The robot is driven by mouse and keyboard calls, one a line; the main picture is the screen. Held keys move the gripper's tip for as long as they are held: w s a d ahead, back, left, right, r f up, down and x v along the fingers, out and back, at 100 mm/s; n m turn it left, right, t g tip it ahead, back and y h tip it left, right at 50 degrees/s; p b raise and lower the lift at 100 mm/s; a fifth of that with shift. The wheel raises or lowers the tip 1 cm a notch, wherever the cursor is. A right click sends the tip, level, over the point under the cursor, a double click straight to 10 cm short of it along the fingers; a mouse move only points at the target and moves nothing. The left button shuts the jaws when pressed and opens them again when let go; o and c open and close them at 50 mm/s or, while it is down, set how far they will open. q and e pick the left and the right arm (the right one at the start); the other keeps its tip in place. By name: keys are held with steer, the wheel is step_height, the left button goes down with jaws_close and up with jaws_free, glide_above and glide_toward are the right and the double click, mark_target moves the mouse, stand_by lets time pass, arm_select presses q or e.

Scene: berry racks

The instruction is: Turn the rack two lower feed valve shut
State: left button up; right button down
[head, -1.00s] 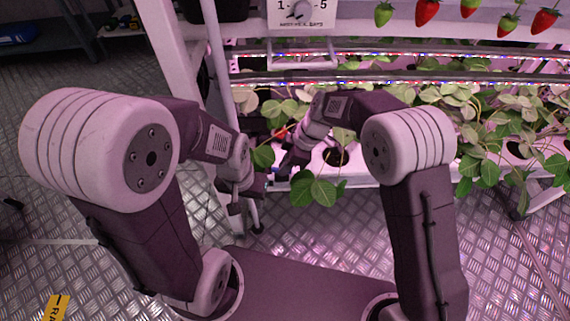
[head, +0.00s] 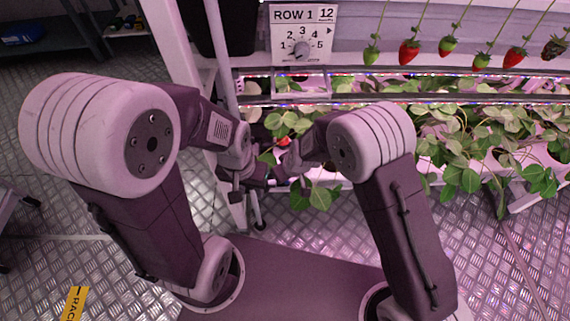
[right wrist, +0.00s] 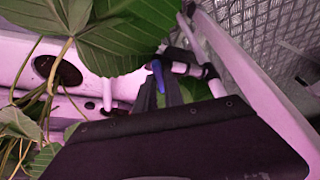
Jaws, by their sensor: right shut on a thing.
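In the right wrist view a blue valve lever (right wrist: 157,76) shows between the dark fingers of my right gripper (right wrist: 160,95), which is shut on it. The lever stands beside a white pipe with a dark fitting (right wrist: 184,56), low on the rack. Large leaves hide part of the valve's surroundings. In the head view my right gripper (head: 290,165) is at the rack's lower front, partly blurred among leaves. My left gripper (head: 236,186) hangs near the rack's left post, apart from the valve. Its finger gap is not clear.
The white rack post (head: 226,75) stands left of my right gripper. A sign with a dial (head: 304,36) reads ROW 1. Strawberries (head: 409,52) hang at the upper right, and leafy plants (head: 470,150) crowd the lower tier. The metal floor (head: 130,255) is open at left.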

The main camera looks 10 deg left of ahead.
steer(key=r+m+p, duration=0.1)
steer(key=p, duration=0.5)
steer(key=r+m+p, duration=0.1)
steer(key=p, duration=0.5)
steer(key=shift+s+a+m+t+h, duration=0.1)
steer(key=shift+a+m+t+h, duration=0.05)
steer(key=shift+m+t+h, duration=0.2)
steer(key=f+m+p, duration=0.1)
steer(key=p, duration=0.3)
steer(key=shift+a+f+m+t+h+p, duration=0.1)
steer(key=shift+m+t+h+p, duration=0.15)
steer(key=shift+m+p, duration=0.1)
steer(key=shift+f+m+p, duration=0.25)
steer(key=shift+m+p, duration=0.1)
steer(key=shift+m, duration=0.05)
steer(key=shift+m+h, duration=0.3)
steer(key=shift+f, duration=0.15)
steer(key=c, duration=1.4)
jaws_free()
steer(key=shift+c, duration=0.2)
